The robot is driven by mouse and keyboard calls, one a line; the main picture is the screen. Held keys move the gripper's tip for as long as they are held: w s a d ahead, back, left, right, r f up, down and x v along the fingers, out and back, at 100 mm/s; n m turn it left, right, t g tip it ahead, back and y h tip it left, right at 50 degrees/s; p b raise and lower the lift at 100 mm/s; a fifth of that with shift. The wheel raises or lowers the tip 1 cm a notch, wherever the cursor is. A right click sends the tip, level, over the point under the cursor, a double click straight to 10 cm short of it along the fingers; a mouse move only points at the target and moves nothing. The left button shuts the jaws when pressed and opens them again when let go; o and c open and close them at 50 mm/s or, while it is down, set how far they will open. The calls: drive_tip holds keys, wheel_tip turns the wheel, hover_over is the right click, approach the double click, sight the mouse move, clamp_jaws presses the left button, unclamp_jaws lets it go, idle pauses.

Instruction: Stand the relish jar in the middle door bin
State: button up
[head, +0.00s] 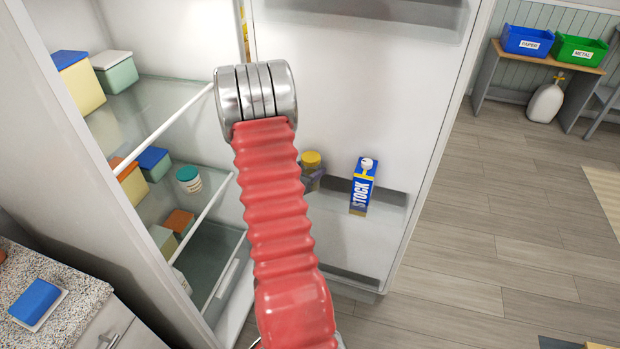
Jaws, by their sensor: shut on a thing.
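The open fridge door (340,90) stands behind the arm. Another door bin (400,8) is cut off at the top.
Fridge shelves at left hold several boxes and a teal-lidded tub (188,179). Blue (527,40) and green (579,49) bins stand on a bench at right. The floor (490,220) beside the door is clear.

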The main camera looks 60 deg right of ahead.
drive_tip(key=shift+f, duration=2)
drive_tip(key=shift+f, duration=0.1)
drive_tip(key=o, duration=1.4)
drive_tip(key=v, duration=1.2)
